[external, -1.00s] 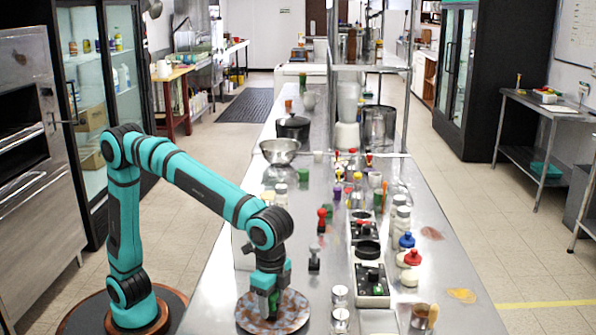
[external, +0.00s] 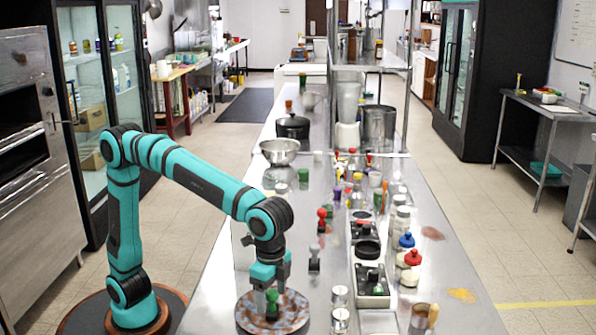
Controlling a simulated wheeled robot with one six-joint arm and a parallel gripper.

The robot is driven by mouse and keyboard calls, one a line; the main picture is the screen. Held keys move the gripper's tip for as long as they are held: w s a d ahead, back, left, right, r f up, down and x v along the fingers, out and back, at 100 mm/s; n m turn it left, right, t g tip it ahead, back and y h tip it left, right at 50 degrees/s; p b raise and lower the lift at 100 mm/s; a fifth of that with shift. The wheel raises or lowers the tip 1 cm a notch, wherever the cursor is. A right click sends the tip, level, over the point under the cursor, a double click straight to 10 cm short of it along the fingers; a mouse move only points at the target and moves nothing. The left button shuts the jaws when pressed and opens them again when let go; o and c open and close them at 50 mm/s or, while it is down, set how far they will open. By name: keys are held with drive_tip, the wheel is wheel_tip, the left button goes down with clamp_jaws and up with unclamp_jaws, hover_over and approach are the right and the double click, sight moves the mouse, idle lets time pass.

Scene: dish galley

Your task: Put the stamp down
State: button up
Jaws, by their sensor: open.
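A green stamp (external: 272,302) stands upright on a round, rust-mottled plate (external: 297,311) at the near left of the steel counter. My gripper (external: 271,284) is open, just above the stamp, with its fingers near the top of the knob. The stamp's base rests on the plate. Whether a finger still touches the knob is too small to tell.
A grey stamp (external: 314,260) and a red-knobbed stamp (external: 322,220) stand behind the plate. Metal-lidded jars (external: 340,297) stand to its right. Beyond them is a tray with black ink pads (external: 371,285). A steel bowl (external: 280,151) is farther back.

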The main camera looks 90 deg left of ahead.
sight(272, 291)
wheel_tip(272, 291, up, 10)
drive_tip(key=shift+w+a+f, duration=0.1)
drive_tip(key=shift+a+f, duration=0.05)
idle(0.3)
